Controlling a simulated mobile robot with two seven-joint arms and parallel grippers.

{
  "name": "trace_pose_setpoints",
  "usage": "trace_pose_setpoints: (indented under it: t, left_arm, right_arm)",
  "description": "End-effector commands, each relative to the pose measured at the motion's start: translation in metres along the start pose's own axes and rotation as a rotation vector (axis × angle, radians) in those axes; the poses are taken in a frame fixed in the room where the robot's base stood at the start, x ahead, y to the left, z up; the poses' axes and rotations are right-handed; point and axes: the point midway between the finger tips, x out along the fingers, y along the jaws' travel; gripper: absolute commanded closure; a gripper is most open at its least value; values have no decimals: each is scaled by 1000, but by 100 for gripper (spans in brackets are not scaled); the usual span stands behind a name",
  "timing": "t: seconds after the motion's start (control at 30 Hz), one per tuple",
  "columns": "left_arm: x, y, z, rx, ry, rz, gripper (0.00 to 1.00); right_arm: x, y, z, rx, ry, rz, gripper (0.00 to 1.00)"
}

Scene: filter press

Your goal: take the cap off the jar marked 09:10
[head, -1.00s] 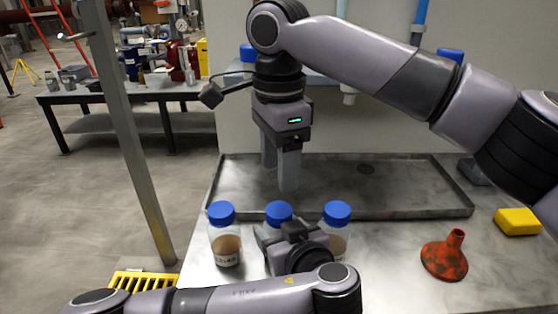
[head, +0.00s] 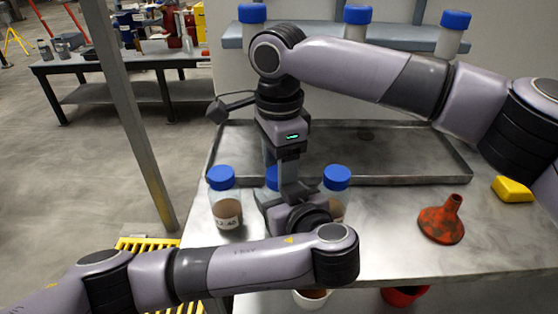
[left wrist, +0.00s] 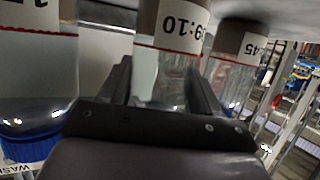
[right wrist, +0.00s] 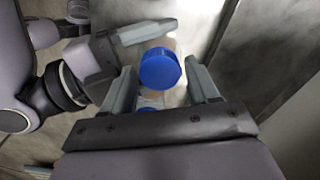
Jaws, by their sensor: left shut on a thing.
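Three blue-capped jars stand in a row on the bench. The middle jar, labelled 09:10 in the left wrist view (left wrist: 170,50), is gripped by my left gripper (left wrist: 165,85), its fingers on either side of the body. Its blue cap (right wrist: 160,69) is on it. In the head view the cap (head: 271,174) is partly hidden by my right gripper (head: 283,180). In the right wrist view my right gripper (right wrist: 163,88) is open, its fingers apart with the cap showing between them; I cannot tell whether they touch it.
A jar (head: 226,205), label ending in 45, stands close on the left; another (head: 337,178) stands close on the right. Behind is a shallow metal tray (head: 400,178). A red funnel (head: 441,222) and yellow block (head: 512,189) lie right. More capped bottles (head: 357,28) stand on a shelf.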

Motion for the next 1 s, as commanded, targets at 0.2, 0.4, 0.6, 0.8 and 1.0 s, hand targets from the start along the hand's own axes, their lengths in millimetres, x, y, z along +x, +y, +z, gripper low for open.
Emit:
trace_pose_setpoints:
  t: [0.2, 0.4, 0.6, 0.8, 1.0]
  left_arm:
    - [0, 0, 0, 0, 0, 0, 100]
    - [0, 0, 0, 0, 0, 0, 100]
    - [0, 0, 0, 0, 0, 0, 100]
    - [0, 0, 0, 0, 0, 0, 100]
    - [0, 0, 0, 1, 0, 0, 100]
  right_arm:
    - [0, 0, 0, 0, 0, 0, 90]
    - [0, 0, 1, -117, -3, 1, 90]
    - [0, 0, 1, -424, -2, 1, 90]
    - [0, 0, 1, -738, -3, -1, 90]
    - [-1, 0, 1, -1049, -2, -1, 90]
